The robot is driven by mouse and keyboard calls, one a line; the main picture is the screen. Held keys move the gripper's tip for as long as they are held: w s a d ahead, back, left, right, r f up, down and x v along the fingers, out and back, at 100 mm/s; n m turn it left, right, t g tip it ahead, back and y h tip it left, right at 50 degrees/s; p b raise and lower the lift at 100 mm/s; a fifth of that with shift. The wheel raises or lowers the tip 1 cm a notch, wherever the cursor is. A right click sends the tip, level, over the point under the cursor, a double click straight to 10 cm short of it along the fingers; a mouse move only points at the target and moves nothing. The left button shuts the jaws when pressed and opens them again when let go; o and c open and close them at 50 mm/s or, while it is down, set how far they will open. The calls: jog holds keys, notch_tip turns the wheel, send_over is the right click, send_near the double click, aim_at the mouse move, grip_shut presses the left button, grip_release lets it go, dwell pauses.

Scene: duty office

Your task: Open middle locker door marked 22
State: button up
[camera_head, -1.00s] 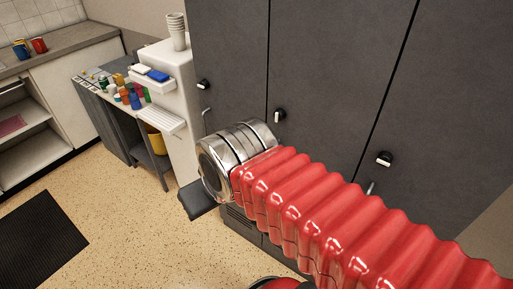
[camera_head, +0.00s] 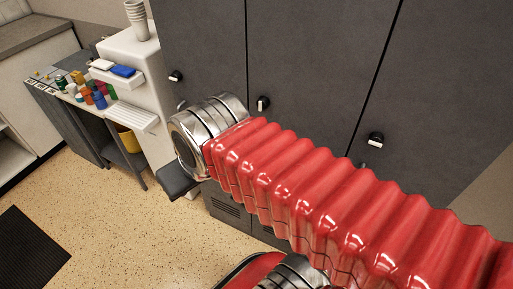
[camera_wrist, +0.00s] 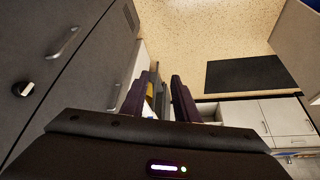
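Three dark grey locker doors stand shut side by side in the head view. The middle locker door (camera_head: 315,70) has a black knob with a white grip (camera_head: 263,103) near its left edge. No number 22 is readable. My red arm crosses in front of the lower doors and hides the middle door's handle. In the wrist view my gripper (camera_wrist: 159,95) has two dark fingers standing apart, with nothing seen between them. A silver bar handle (camera_wrist: 62,42) and a knob (camera_wrist: 22,88) show left of the fingers, apart from them, on a locker door, probably the middle one.
The left door's knob (camera_head: 176,76) and the right door's knob (camera_head: 376,138) flank the middle one. A white cabinet with stacked cups (camera_head: 138,20) and a desk with coloured items stand left of the lockers. The speckled floor (camera_head: 110,215) is open to the left.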

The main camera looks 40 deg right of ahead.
jog(key=w+d+f+m+h, duration=0.1)
jog(key=w+d+f+m, duration=0.1)
jog(key=d, duration=0.6)
jog(key=w+d+f+m+g, duration=0.1)
jog(key=d+f+m, duration=0.1)
jog(key=d, duration=0.6)
jog(key=w+d+f+m+g+h, duration=0.1)
jog(key=w+d+m, duration=0.1)
jog(key=d, duration=0.7)
jog(key=shift+w+f+m+h, duration=0.3)
jog(key=shift+f+m, duration=0.1)
jog(key=shift+m, duration=0.2)
jog(key=shift+x, duration=6.95)
jog(key=shift+r, duration=0.1)
grip_shut()
jog(key=shift+a, duration=0.2)
jog(key=shift+d, duration=0.15)
